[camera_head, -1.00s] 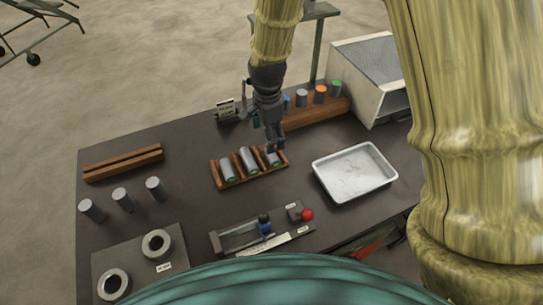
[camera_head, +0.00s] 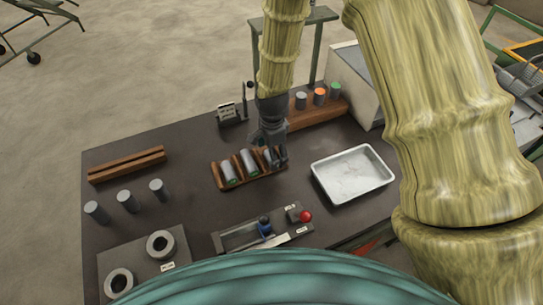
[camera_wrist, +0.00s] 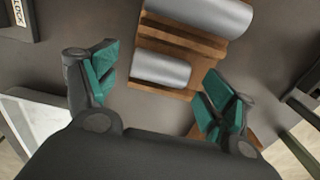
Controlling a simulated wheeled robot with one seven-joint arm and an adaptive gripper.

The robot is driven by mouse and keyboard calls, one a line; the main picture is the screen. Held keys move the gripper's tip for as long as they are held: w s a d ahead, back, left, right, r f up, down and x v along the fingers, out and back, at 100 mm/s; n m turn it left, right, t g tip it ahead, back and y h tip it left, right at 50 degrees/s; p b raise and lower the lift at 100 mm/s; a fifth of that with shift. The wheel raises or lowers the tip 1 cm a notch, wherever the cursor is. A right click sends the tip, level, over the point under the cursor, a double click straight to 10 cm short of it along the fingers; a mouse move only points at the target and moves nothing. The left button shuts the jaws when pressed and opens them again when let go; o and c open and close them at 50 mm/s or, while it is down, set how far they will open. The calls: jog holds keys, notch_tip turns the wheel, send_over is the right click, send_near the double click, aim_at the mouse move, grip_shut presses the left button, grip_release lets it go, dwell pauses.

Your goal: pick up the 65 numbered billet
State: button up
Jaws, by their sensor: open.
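A wooden rack (camera_head: 237,184) near the middle of the dark table holds three grey billets lying side by side. The left billet (camera_head: 230,174) and the middle billet (camera_head: 249,164) show clearly; the right one is largely hidden by my gripper (camera_head: 276,163). In the wrist view my gripper (camera_wrist: 150,92) is open, its green-padded fingers wide apart. A grey billet (camera_wrist: 161,71) lies on the rack (camera_wrist: 187,46) beyond and between the fingers, and a second billet (camera_wrist: 207,14) lies farther up. No number is readable on any billet.
A white metal tray (camera_head: 351,174) stands right of the rack. Several upright cylinders stand at left, near a slotted wooden block (camera_head: 126,164). A fixture with a red knob (camera_head: 305,216) is in front. A wooden block (camera_head: 318,113) with colour-topped cylinders stands behind.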

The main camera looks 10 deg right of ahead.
jog(key=shift+f, duration=0.95)
jog(key=c, duration=1.5)
